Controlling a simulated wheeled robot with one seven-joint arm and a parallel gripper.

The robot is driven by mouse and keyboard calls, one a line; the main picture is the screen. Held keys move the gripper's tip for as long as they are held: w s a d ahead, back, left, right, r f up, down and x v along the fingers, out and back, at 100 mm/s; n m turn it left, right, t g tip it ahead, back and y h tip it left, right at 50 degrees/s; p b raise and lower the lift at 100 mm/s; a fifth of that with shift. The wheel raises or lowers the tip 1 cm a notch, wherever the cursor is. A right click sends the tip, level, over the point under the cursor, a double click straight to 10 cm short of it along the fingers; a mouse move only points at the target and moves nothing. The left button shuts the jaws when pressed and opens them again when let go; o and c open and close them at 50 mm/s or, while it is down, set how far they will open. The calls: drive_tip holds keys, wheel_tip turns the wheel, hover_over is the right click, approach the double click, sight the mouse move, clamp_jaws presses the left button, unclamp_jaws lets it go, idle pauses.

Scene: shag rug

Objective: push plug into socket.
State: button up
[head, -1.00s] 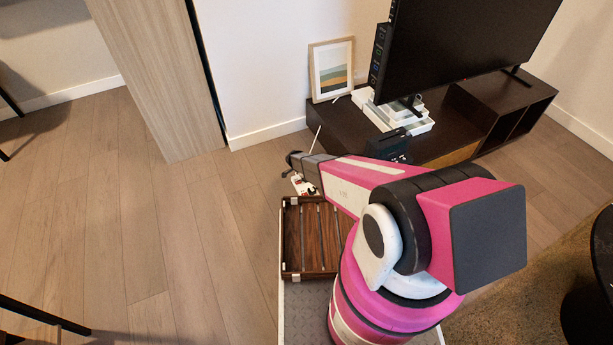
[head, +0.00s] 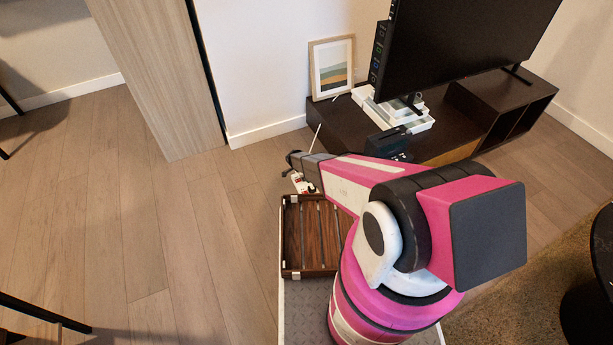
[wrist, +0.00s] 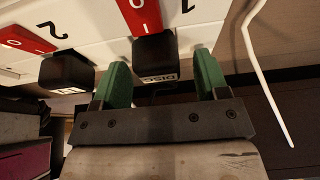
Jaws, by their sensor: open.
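In the wrist view a white power strip (wrist: 95,25) with red rocker switches and the numbers 1 and 2 fills the top. A black plug (wrist: 155,52) with a label reading "DISC" stands against it below the middle switch. A second black plug (wrist: 67,72) stands to the left, below another switch. My gripper (wrist: 162,76) is open, its green fingers either side of the labelled plug, with a gap showing on each side. I cannot tell whether either plug is fully seated.
A white cable or rod (wrist: 262,80) hangs right of my gripper in the wrist view. In the head view a dark TV stand (head: 440,150) carries a television (head: 470,35) and a framed picture (head: 332,68). A slatted wooden crate (head: 292,240) lies beside my arm.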

drive_tip(key=v, duration=1)
drive_tip(key=shift+r, duration=0.3)
drive_tip(key=shift+a, duration=0.1)
drive_tip(key=s+d+r+n+y, duration=0.1)
drive_tip(key=s+d+r+n, duration=0.3)
drive_tip(key=r, duration=0.9)
drive_tip(key=s+d+r+n+g+y, duration=0.1)
drive_tip(key=s+d+r+n, duration=0.4)
drive_tip(key=s+r, duration=0.6)
drive_tip(key=s+d+r+n+y, duration=0.2)
drive_tip(key=s+d+r, duration=0.6)
drive_tip(key=r, duration=0.9)
drive_tip(key=n, duration=0.2)
drive_tip(key=shift+s+d+n+g, duration=0.3)
drive_tip(key=shift+d+n, duration=0.1)
drive_tip(key=shift+f, duration=0.1)
drive_tip(key=shift+w+f, duration=0.1)
drive_tip(key=shift+w, duration=0.05)
